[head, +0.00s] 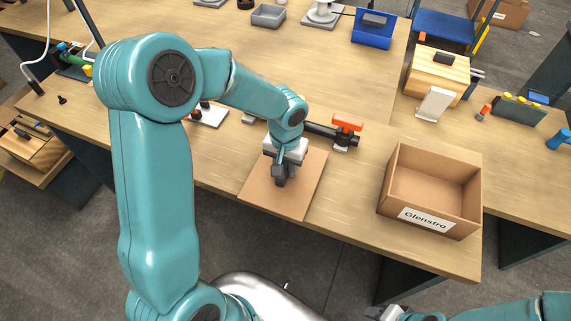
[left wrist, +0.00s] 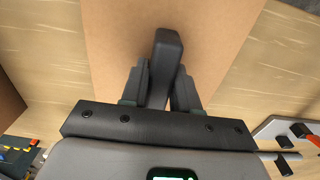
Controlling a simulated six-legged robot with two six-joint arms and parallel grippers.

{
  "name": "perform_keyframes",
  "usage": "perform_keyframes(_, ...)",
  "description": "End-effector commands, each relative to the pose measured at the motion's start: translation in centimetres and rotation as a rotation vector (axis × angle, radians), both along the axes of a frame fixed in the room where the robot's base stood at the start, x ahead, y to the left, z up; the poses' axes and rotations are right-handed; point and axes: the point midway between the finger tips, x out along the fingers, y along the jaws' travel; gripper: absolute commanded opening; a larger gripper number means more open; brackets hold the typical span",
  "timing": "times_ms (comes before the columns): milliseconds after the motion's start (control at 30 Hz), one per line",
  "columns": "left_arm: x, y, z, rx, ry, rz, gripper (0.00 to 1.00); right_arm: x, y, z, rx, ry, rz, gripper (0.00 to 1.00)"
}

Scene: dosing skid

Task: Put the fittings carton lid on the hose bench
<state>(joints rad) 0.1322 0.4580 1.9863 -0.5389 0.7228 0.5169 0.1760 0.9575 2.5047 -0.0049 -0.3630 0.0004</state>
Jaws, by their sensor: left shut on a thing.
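The fittings carton lid (head: 305,183) is a flat brown cardboard panel near the front edge of the hose bench (head: 345,222). I cannot tell whether it rests on the wood or hangs just above it. My left gripper (head: 280,178) is over the lid's middle, shut on its dark upright handle. In the left wrist view the handle (left wrist: 166,50) stands between the fingers, with the lid (left wrist: 112,40) behind it. The open carton (head: 432,188), labelled "Glenstro", stands to the right on the bench. My right gripper (head: 385,313) shows only partly at the bottom edge; its jaws are unclear.
A valve with an orange handle (head: 347,123) lies just behind the lid on the right. A wooden box (head: 437,76) with a white card (head: 435,104) stands farther back. Bare wood lies between lid and carton.

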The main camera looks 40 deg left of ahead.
Motion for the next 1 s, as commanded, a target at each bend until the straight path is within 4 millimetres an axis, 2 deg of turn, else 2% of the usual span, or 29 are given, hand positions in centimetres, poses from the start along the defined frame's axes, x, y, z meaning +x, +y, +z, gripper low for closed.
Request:
perform_keyframes(300, 0.0, 0.0, -0.4, 0.0, 0.0, 0.0, 0.0, 0.0, 0.0, -0.5, 0.0, 0.0, 0.0, 0.43)
perform_keyframes(333, 0.0, 0.0, -0.4, 0.0, 0.0, 0.0, 0.33, 0.0, 0.0, -0.5, 0.0, 0.0, 0.0, 0.43)
perform_keyframes(400, 0.0, 0.0, -0.3, 0.001, 0.0, -0.001, 0.55, 0.0, 0.0, -0.4, 0.0, 0.0, 0.0, 0.43)
perform_keyframes(667, 0.0, 0.0, -0.2, 0.001, 0.001, -0.001, 0.55, 0.0, 0.0, -0.4, 0.0, 0.0, 0.0, 0.43)
perform_keyframes(800, 0.0, 0.0, 0.6, 0.001, -0.002, 0.0, 0.55, 0.0, 0.0, 0.2, 0.0, 0.0, 0.0, 0.43)
perform_keyframes(867, 0.1, 0.0, 1.5, 0.002, -0.004, -0.001, 0.55, 0.0, 0.0, 0.0, 0.0, 0.0, 0.0, 0.43)
perform_keyframes(1000, 0.1, 0.0, 4.8, 0.001, -0.006, 0.0, 0.55, 0.0, 0.0, 0.1, 0.0, 0.0, 0.0, 0.43)
